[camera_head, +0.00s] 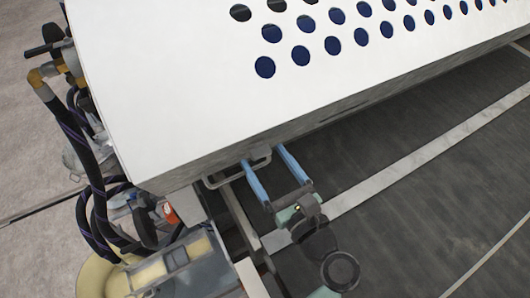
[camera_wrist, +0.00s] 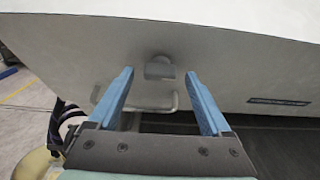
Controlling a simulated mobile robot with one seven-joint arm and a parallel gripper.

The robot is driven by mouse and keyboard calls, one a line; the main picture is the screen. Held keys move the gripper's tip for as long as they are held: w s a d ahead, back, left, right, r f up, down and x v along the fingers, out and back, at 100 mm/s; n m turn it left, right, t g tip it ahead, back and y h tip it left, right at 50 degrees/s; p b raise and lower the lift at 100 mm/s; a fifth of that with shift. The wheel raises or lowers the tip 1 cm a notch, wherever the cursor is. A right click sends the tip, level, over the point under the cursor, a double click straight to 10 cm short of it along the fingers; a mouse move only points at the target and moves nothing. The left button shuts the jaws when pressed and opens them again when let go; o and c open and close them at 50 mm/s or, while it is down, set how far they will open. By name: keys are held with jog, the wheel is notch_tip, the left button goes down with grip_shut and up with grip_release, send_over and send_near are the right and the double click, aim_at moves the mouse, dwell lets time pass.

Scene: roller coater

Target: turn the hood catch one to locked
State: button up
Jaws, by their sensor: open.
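The white hood (camera_head: 180,90) fills the upper part of the head view, and its front face (camera_wrist: 230,60) fills the wrist view. A small grey catch (camera_wrist: 160,68) sits on that face, between and beyond my fingertips in the wrist view. I cannot tell whether it is turned to locked. My gripper (camera_head: 266,158) has two blue fingers spread apart with nothing between them; it also shows in the wrist view (camera_wrist: 159,76). In the head view the fingers point at the hood's lower edge, and the catch is hidden there.
A grey bar handle (camera_head: 226,179) juts from the hood's lower edge beside my left finger; it also shows below the catch (camera_wrist: 150,102). Dark hoses (camera_head: 95,190) and machine parts stand at the left. Dark floor lies at the right.

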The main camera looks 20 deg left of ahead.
jog(key=shift+w+a, duration=0.3)
jog(key=shift+a, duration=0.1)
grip_shut()
dwell(0.4)
jog(key=n+t+h+b, duration=0.1)
jog(key=n+t+b, duration=0.2)
jog(key=b, duration=0.3)
jog(key=n+t+h+b, duration=0.1)
jog(key=n+t+b, duration=0.1)
jog(key=n+b, duration=0.2)
jog(key=n+t+h+b, duration=0.1)
jog(key=n+t+b, duration=0.2)
jog(key=b, duration=0.7)
jog(key=shift+s+a+f+n+t+h, duration=0.15)
jog(key=shift+a+f+n+t+h, duration=0.2)
jog(key=shift+n, duration=0.25)
jog(key=shift+d+r+h+b, duration=0.1)
jog(key=shift+d+h+b, duration=0.05)
jog(key=shift+h+b, duration=0.15)
